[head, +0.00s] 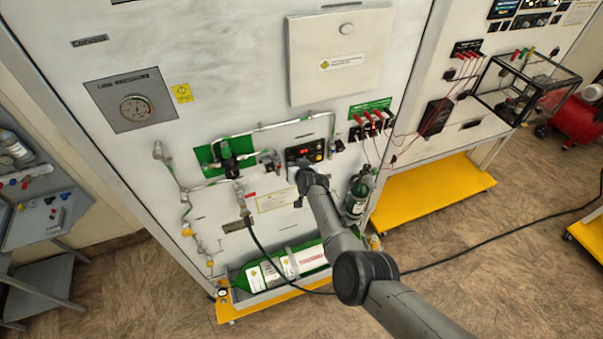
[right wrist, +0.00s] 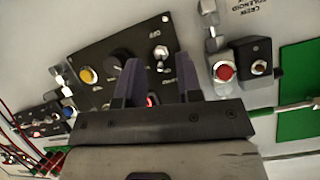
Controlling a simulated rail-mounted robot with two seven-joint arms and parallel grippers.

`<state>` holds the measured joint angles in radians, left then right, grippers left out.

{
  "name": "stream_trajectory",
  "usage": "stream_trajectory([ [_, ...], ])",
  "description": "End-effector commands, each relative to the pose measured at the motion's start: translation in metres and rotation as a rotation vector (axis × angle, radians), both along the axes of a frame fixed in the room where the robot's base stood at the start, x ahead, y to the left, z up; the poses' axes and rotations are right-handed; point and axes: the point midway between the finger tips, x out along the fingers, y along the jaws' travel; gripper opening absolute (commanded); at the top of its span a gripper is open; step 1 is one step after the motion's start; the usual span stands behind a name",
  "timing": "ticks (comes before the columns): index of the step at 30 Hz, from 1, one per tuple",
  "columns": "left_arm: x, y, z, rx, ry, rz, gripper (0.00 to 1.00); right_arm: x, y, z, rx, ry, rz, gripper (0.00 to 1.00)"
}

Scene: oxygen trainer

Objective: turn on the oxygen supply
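A black control panel (head: 305,152) with a red lit display sits on the white trainer wall. My right gripper (right wrist: 145,60) is in front of this panel. Its two fingers are apart, with nothing between them; the toggle lies just past the right fingertip. Whether they touch the panel I cannot tell. The fingers partly hide the panel's labels. My left gripper is out of view.
A red button (right wrist: 225,71) and black switch box (right wrist: 254,67) sit right of the panel in the wrist view. Pipes (head: 290,122) cross the wall. A green cylinder (head: 255,278) lies low in a tray. A black cable (head: 262,252) hangs below the pipes.

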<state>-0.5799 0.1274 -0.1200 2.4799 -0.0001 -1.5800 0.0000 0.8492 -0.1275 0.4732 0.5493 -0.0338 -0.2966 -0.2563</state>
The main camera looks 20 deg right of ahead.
Motion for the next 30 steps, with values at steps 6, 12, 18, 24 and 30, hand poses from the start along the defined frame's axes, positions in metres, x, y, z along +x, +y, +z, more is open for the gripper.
stream_trajectory([
  [6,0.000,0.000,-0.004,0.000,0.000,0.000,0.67,-0.009,0.000,0.002,-0.002,-0.002,-0.001,0.33],
  [12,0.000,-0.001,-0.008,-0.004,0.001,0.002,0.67,-0.023,0.000,0.011,0.000,-0.003,-0.002,0.33],
  [18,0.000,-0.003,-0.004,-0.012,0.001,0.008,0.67,-0.044,0.000,0.024,0.000,-0.002,-0.002,0.33],
  [24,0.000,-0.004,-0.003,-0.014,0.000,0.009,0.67,-0.067,0.000,0.036,0.001,-0.002,-0.001,0.33],
  [30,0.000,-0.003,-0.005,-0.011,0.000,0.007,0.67,-0.086,0.000,0.046,0.001,-0.002,-0.001,0.33],
])
